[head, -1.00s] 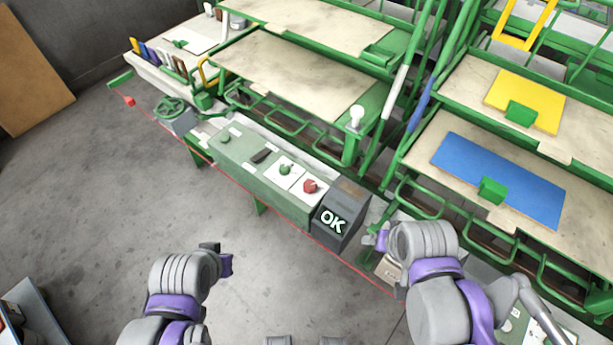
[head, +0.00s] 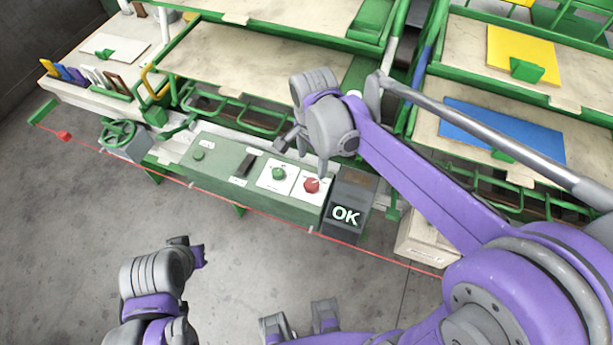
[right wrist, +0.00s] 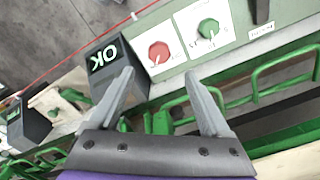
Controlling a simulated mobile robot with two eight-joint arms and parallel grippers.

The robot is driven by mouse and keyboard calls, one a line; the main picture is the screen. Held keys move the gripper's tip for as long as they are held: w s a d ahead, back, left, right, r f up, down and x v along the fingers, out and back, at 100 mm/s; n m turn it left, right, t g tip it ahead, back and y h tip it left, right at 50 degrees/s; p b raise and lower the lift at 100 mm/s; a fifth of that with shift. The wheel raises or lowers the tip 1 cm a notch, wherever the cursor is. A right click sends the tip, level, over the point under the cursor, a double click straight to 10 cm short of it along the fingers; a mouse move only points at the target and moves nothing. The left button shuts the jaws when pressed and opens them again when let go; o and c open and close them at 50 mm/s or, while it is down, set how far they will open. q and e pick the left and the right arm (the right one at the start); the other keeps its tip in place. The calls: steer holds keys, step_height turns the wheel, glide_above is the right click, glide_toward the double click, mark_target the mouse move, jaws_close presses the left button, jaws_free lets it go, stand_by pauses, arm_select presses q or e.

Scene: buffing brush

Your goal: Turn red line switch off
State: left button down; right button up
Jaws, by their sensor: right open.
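A red knob switch (head: 311,186) sits on a white plate on the green control panel (head: 218,187), just left of the dark OK box (head: 344,215). In the right wrist view the red knob (right wrist: 158,52) shows beyond and between my fingertips, apart from them. My right gripper (head: 302,158) is open and empty, above the panel near the red and green knobs. A green knob (head: 279,174) sits on its own white plate to the left of the red one. My left gripper (head: 193,252) is low in front of the panel; its fingers are too unclear to judge.
A thin red line (head: 250,210) runs along the bench front. A grey box with a green handwheel (head: 120,135) stands left of the panel. Green-framed racks with tabletops (head: 250,70) rise behind the panel. The floor in front (head: 60,230) is clear.

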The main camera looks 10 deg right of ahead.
mark_target(312, 183)
step_height(312, 183, down, 10)
steer(key=shift+b, duration=0.45)
jaws_close()
